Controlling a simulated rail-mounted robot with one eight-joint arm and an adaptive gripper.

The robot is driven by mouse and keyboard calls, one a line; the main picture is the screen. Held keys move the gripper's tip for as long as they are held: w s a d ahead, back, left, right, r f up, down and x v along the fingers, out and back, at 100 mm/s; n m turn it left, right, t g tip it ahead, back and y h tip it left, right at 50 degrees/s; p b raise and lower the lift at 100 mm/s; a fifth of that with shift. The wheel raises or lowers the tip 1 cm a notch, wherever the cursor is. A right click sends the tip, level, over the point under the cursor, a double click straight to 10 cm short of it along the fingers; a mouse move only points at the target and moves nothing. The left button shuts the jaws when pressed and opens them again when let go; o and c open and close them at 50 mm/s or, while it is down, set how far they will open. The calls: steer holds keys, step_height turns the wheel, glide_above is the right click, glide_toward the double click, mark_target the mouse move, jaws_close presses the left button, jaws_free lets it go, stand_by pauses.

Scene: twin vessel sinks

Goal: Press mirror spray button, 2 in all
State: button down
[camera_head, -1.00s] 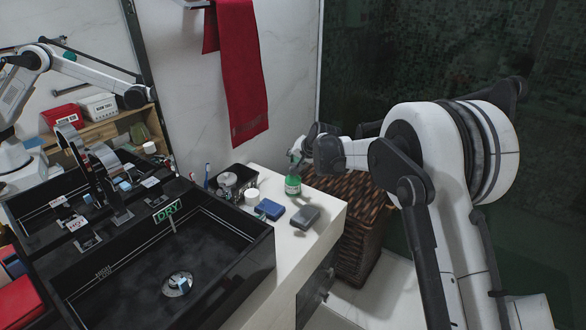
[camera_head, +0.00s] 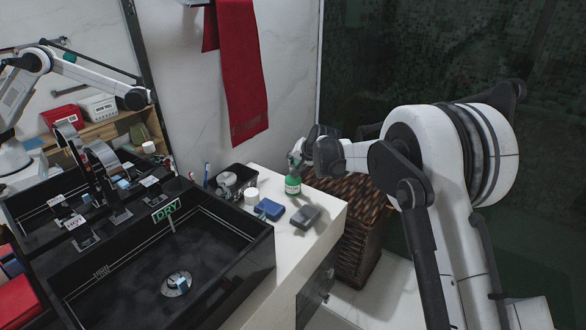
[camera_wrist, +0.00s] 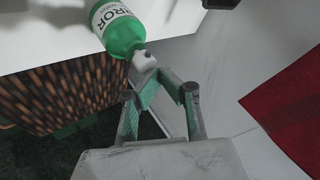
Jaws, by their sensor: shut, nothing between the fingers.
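The mirror spray bottle (camera_head: 293,185) is green with a white label and stands upright on the white counter, near its back right corner. In the wrist view the bottle (camera_wrist: 118,30) shows at the top, with its white spray head (camera_wrist: 143,61) towards my gripper. My gripper (camera_wrist: 160,75) is shut with nothing between its fingers. Its fingertips are right by the spray head; I cannot tell whether they touch it. In the head view my gripper (camera_head: 296,158) is just above the bottle and hides most of its top.
A blue sponge (camera_head: 269,209) and a grey block (camera_head: 305,217) lie in front of the bottle. A white-lidded jar (camera_head: 251,196) and a black tray stand to its left. A woven basket (camera_head: 355,225) is to the right. A red towel (camera_head: 238,80) hangs behind.

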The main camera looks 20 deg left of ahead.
steer(key=shift+f+b, duration=0.35)
steer(key=shift+f, duration=0.15)
stand_by(0.4)
steer(key=shift+r, duration=0.1)
stand_by(0.3)
steer(key=shift+r+p, duration=0.35)
steer(key=shift+r, duration=0.6)
steer(key=shift+r, duration=0.15)
steer(key=shift+r+p, duration=0.9)
steer(key=shift+r, duration=1.45)
